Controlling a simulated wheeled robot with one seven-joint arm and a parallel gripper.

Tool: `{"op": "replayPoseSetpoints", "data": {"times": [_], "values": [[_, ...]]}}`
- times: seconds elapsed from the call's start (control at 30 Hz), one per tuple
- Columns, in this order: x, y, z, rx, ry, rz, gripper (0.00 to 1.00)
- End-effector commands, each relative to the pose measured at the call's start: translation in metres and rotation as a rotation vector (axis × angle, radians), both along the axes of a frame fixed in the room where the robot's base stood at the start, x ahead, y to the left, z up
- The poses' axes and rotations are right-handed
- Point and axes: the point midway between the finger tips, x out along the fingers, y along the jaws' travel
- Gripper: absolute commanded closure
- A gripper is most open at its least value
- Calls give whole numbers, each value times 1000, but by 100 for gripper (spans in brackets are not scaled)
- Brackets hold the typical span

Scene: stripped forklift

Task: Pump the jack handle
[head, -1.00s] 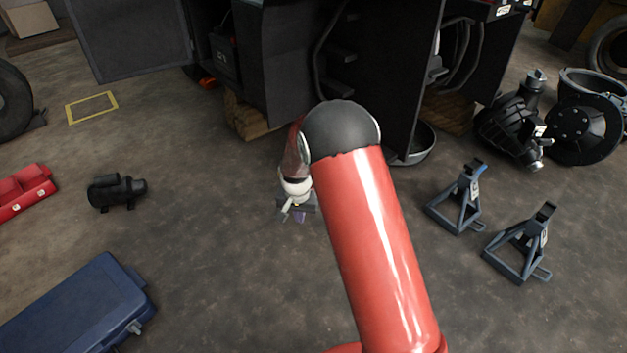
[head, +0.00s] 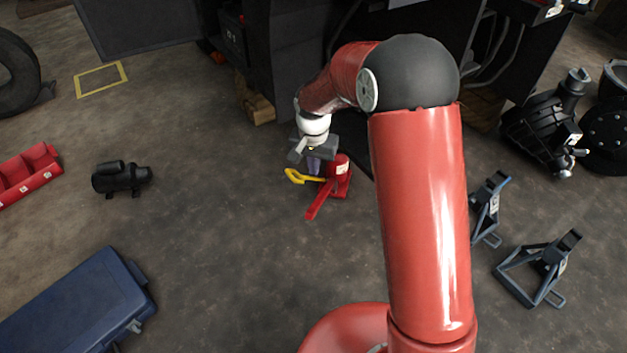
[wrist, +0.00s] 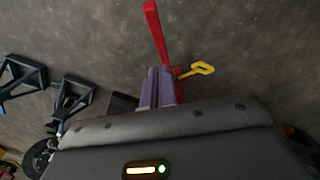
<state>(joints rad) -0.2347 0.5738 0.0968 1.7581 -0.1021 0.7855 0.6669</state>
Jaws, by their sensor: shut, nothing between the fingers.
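A small red jack (head: 341,170) stands on the floor in front of the forklift, partly hidden by my gripper. A long red bar (head: 317,200) sticks out from it toward the camera; the bar also shows in the wrist view (wrist: 156,32). A yellow piece with a looped end (head: 300,176) reaches out to the left; it is on the right in the wrist view (wrist: 198,70). My gripper (head: 314,166) is just over the jack, its purple fingers (wrist: 160,85) shut and empty. Whether they touch the jack cannot be told.
The dark forklift body (head: 290,70) rises right behind the jack, with a wooden block (head: 256,105) under it. Blue-grey stands (head: 545,268) are at the right. A black motor (head: 121,178) and a blue case (head: 80,305) lie left. Floor in front is clear.

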Motion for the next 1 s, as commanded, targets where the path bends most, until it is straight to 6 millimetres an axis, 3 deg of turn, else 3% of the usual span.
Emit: {"op": "replayPoseSetpoints", "data": {"times": [0.5,0.7,1.0], "values": [[-4,1,-101,-1,3,3,100],[-16,4,-119,-1,1,0,100],[-19,5,-123,0,0,0,100]]}}
